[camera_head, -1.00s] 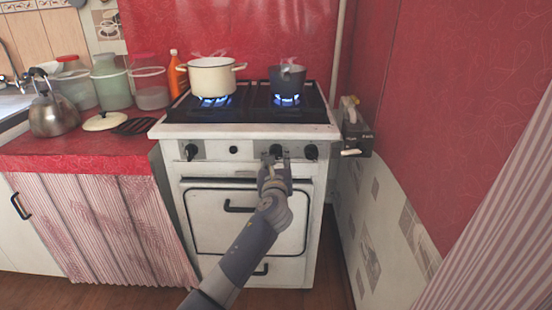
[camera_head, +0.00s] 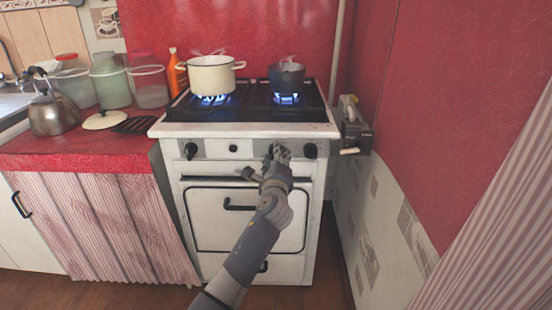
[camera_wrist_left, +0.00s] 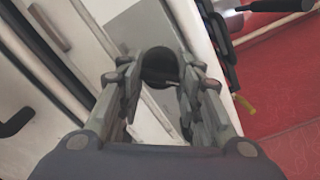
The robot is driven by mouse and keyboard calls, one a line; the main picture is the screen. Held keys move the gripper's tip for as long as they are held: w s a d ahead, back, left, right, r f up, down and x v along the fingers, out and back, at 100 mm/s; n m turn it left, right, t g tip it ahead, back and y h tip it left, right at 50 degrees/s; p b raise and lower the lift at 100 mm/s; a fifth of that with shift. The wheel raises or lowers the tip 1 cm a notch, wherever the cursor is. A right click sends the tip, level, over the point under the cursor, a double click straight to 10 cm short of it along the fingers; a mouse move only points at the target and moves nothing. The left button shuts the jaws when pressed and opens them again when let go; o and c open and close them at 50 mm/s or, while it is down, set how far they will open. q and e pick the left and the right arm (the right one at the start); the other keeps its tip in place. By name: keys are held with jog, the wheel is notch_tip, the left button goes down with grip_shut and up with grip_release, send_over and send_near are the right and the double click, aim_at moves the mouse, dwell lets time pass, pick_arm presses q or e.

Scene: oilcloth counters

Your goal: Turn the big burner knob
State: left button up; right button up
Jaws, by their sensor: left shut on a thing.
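My left gripper (camera_head: 276,153) is at the stove's front panel, shut on a round black burner knob, the one just left of the far right knob. In the left wrist view the knob (camera_wrist_left: 160,68) sits between the two fingertips (camera_wrist_left: 160,80). In the head view my fingers cover this knob, so its pointer cannot be read. Other black knobs show at the far left (camera_head: 191,150) and far right (camera_head: 310,150) of the panel. Blue flames burn under the cream pot (camera_head: 211,76) and the dark pot (camera_head: 287,76). My right gripper is not in view.
The white stove (camera_head: 245,129) has an oven door handle (camera_head: 239,206) below the panel. A kettle (camera_head: 53,115) and jars stand on the red counter (camera_head: 60,146) at left. A dark box (camera_head: 355,130) hangs at right, close to the wall.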

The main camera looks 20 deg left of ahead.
pick_arm(q)
jog(key=n+b, duration=0.1)
jog(key=n, duration=0.7)
jog(key=shift+b, duration=0.4)
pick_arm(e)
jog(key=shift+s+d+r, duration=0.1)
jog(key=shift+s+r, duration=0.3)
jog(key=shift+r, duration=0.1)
pick_arm(q)
jog(key=shift+n, duration=0.3)
jog(key=o, duration=1.1)
jog(key=shift+c, duration=0.2)
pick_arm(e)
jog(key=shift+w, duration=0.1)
pick_arm(q)
jog(key=shift+s, duration=0.1)
jog(key=v, duration=1.1)
jog(key=shift+s, duration=0.35)
